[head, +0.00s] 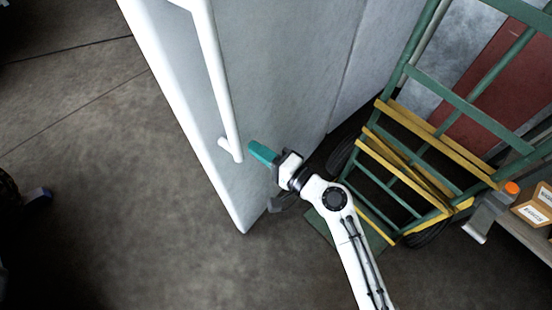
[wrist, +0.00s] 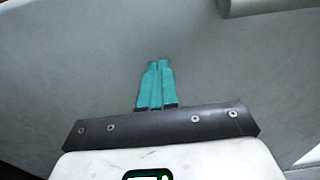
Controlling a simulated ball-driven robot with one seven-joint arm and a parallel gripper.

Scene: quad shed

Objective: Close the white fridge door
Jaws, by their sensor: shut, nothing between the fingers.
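The white fridge door (head: 285,70) fills the upper middle of the head view, with its bright edge on the left. A long white bar handle (head: 221,85) runs down its face near that edge. My gripper (head: 252,147) has teal fingers and is beside the handle's lower end, on its right, in front of the door face. In the wrist view the fingers (wrist: 156,66) lie side by side, shut and empty, against a pale door surface (wrist: 70,60). Part of the handle (wrist: 265,5) shows at the top right. I cannot tell whether the fingertips touch the door.
A green and yellow hand truck (head: 420,150) stands close on the right of my arm. A shelf with small boxes (head: 535,208) and an orange-capped bottle (head: 490,208) is at the far right. The concrete floor (head: 90,180) on the left is mostly clear.

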